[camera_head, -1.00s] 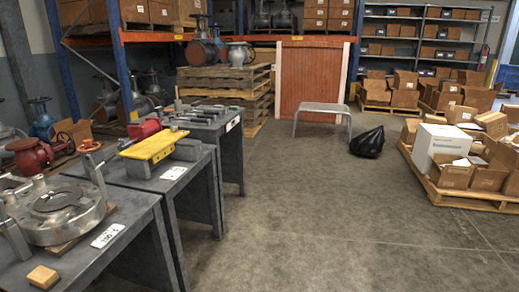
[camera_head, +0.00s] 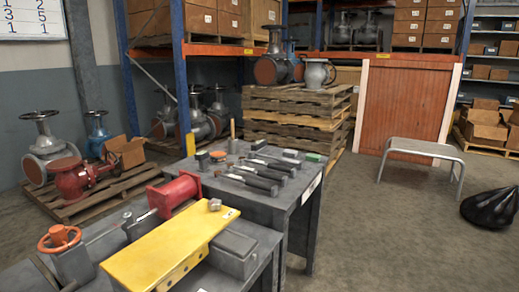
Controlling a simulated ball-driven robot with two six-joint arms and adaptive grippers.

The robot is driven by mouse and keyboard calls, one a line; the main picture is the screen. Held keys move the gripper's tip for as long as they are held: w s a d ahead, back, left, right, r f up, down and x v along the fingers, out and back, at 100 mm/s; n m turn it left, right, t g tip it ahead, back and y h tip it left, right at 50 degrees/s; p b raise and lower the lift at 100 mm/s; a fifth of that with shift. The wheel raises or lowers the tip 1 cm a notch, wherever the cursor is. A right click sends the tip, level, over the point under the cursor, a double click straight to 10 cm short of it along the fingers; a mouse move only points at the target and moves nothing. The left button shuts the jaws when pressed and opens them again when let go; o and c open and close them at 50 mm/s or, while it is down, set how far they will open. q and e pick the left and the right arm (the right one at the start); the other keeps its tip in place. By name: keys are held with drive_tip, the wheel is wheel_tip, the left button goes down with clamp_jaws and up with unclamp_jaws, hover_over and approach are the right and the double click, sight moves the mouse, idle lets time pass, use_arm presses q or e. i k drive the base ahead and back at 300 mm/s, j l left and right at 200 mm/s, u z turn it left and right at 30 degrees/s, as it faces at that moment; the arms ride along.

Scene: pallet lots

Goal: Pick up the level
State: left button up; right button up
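I cannot pick out the level for certain. Neither gripper is in view.
A stack of wooden pallets (camera_head: 295,117) stands behind the tables. A metal bench (camera_head: 425,148) and a black bag (camera_head: 490,207) are on the floor at right. Red valves (camera_head: 75,180) on a pallet sit at left. Floor right of the tables is clear.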

sight(261, 145)
drive_tip(key=i+l, duration=0.35)
drive_tip(key=i+l+u, duration=0.15)
drive_tip(key=i+l, duration=0.5)
drive_tip(key=l, duration=0.15)
drive_tip(key=i+l+u, duration=0.15)
drive_tip(key=i+l, duration=0.15)
drive_tip(key=l, duration=0.15)
drive_tip(key=i+l, duration=0.3)
drive_tip(key=l, duration=0.15)
drive_tip(key=i+l+u, duration=0.15)
drive_tip(key=i+l, duration=0.15)
drive_tip(key=l, duration=0.15)
